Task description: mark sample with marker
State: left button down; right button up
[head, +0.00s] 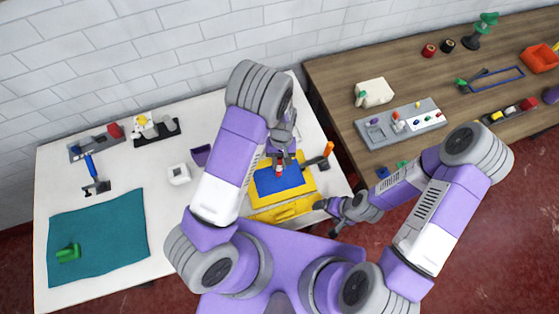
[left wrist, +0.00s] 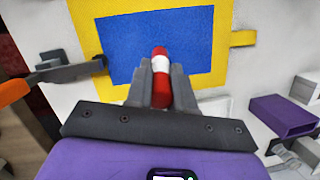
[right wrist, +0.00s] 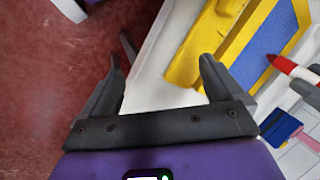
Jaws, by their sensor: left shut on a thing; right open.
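My left gripper (head: 280,158) is shut on the red marker with a white band (head: 279,170), which also shows between its fingers in the left wrist view (left wrist: 161,64). The marker's far end is over the blue sample (head: 268,184), at or just above its surface; I cannot tell if it touches. The sample lies flat within a yellow frame (head: 306,186). In the right wrist view the marker (right wrist: 284,66) comes in from the right over the blue sample (right wrist: 262,50). My right gripper (right wrist: 162,85) is open and empty, beside the frame's near right corner.
A yellow bar (head: 285,210) lies along the frame's near side. A purple open box (head: 202,155), a white block (head: 178,174) and a teal cloth (head: 100,240) lie left. A wooden table (head: 330,75) stands right.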

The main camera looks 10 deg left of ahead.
pick_arm(q)
jog(key=shift+f+b, duration=0.5)
jog(key=shift+f, duration=0.1)
pick_arm(e)
jog(key=shift+f, duration=0.5)
dwell(1.1)
pick_arm(q)
jog(key=shift+s+r+p+v, duration=0.1)
jog(key=shift+s+p+v, duration=0.2)
jog(key=shift+p+v, duration=0.75)
jog(key=shift+s+r+p+v, duration=0.1)
jog(key=shift+s+p+v, duration=0.15)
jog(key=shift+p+v, duration=0.8)
jog(key=shift+s+p+v, duration=0.3)
jog(key=shift+p+v, duration=0.3)
jog(key=shift+v, duration=0.8)
pick_arm(e)
notch_tip(320, 180, up, 5)
jog(key=shift+r, duration=0.15)
pick_arm(q)
jog(key=shift+f, duration=0.1)
